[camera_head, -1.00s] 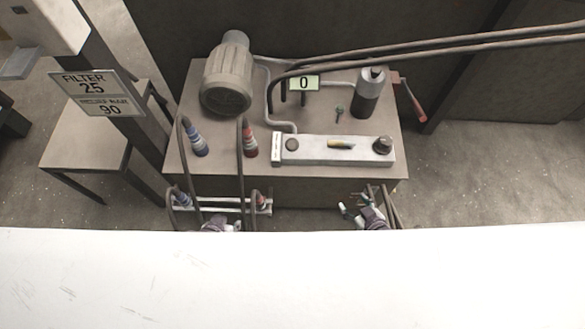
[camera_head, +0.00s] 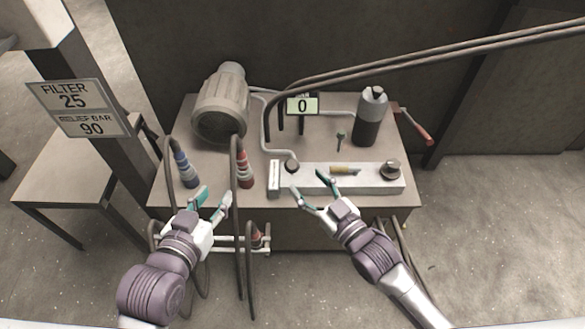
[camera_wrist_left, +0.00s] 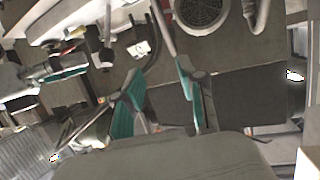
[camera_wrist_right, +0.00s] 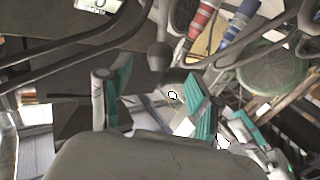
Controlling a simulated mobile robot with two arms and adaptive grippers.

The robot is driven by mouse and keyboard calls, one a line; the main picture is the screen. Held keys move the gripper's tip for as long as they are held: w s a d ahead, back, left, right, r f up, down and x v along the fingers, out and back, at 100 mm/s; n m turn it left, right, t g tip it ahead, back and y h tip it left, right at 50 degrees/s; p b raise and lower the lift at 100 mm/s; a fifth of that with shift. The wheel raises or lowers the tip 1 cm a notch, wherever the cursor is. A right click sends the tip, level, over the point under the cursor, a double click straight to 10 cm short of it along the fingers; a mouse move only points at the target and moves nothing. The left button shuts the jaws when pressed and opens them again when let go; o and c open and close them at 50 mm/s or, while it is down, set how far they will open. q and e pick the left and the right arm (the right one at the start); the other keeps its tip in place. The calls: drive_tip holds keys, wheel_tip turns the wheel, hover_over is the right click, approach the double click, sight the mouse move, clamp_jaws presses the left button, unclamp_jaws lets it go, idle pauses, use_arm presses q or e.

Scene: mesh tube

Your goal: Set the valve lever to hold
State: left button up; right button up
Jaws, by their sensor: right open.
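A long silver valve block (camera_head: 367,185) lies along the front of the bench. A small yellowish piece (camera_head: 345,170) on its top looks like the valve lever; its setting is too small to read. My left gripper (camera_head: 213,199) is open and empty at the bench's front edge, near the blue and red hose couplings.
A blue coupling (camera_head: 186,170) and red coupling (camera_head: 244,170) with hoses stand on the bench. Behind are a motor (camera_head: 220,105), a display reading 0 (camera_head: 303,105), a dark cylinder (camera_head: 369,120) and a red-handled lever (camera_head: 415,125). A sign (camera_head: 78,108) reads FILTER 25, RELIEF BAR 90.

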sight(297, 171)
drive_tip(key=b+x, duration=0.1)
drive_tip(key=x, duration=0.4)
drive_tip(key=shift+w+a, duration=0.2)
drive_tip(key=shift+w, duration=0.1)
use_arm(q)
wheel_tip(297, 171, up, 7)
drive_tip(key=w+d+t+h, duration=0.1)
drive_tip(key=t, duration=0.3)
drive_tip(key=shift+w+d+t+h, duration=0.25)
drive_tip(key=shift+w+t+h, duration=0.05)
use_arm(e)
drive_tip(key=shift+w+a, duration=0.3)
drive_tip(key=shift+w, duration=0.15)
clamp_jaws()
